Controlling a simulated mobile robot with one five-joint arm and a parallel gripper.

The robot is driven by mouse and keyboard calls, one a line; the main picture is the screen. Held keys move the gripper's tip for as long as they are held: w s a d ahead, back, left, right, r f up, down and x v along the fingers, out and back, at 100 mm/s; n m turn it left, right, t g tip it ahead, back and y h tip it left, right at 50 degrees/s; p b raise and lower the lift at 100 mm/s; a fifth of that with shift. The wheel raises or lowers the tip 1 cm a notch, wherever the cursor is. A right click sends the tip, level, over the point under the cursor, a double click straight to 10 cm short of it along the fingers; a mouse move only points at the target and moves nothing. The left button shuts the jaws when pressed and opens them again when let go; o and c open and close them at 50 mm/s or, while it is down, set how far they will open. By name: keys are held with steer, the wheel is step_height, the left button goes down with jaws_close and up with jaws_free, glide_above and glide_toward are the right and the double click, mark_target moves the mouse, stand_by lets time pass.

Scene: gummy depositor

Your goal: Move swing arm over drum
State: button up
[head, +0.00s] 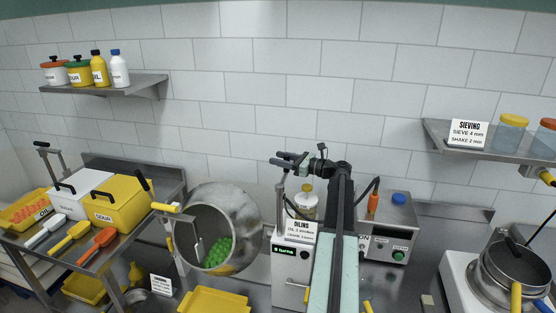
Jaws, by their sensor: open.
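The drum (246,213) is a round grey metal vessel, tilted with its mouth facing front left, with green gummies (217,252) inside. Right of it, a thin upright metal post (281,199) rises by the white oiling machine (291,268); it looks like the swing arm's post. Its upper end is close to my gripper and partly hidden by it, so I cannot tell which way the arm points. My gripper (283,158) is open at the post's top, right of and above the drum mouth. I cannot tell whether it touches the post.
A clear jar with a yellowish lid (306,203) and the oiling sign (300,229) stand just below my gripper. A yellow-handled bracket (166,207) is at the drum's left edge. A grey control box (388,225) stands right of my arm. Wall shelves are well apart.

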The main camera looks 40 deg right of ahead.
steer(key=shift+w+a, duration=0.1)
jaws_close()
stand_by(1.4)
